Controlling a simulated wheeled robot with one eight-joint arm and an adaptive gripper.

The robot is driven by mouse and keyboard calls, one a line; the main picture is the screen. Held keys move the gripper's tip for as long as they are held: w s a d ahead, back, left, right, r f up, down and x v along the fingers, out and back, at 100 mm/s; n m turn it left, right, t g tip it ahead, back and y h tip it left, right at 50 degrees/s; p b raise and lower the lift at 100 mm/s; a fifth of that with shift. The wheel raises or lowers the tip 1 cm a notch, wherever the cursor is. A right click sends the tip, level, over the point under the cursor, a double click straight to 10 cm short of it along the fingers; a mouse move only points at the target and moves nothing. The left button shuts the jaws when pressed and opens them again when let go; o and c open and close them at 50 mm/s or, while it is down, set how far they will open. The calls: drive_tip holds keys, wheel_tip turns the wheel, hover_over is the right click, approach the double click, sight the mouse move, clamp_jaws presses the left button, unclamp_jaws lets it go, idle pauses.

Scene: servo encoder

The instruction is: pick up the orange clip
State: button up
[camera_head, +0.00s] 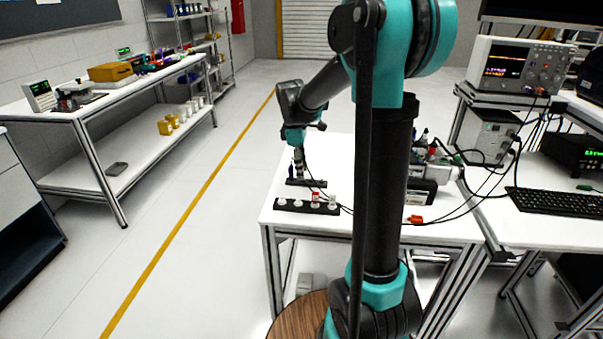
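A small orange piece (415,219), which looks like the orange clip, lies on the white table (445,231) near its front edge, to the right of my upright arm column. My arm reaches over the left part of the same table and bends down there. My gripper (299,163) is at its end, low over the table's left side, well apart from the orange clip. The fingers are small and dark against dark things behind and below, so I cannot tell whether they are open or shut.
A black strip with white round pieces and one red-marked piece (315,197) lies at the table's front left. Cables and a black-and-grey device (421,192) sit behind the orange clip. A keyboard (556,202) and instruments stand on the right bench. My arm hides the table's middle.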

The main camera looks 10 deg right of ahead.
drive_tip(key=shift+f, duration=0.1)
clamp_jaws()
idle(0.4)
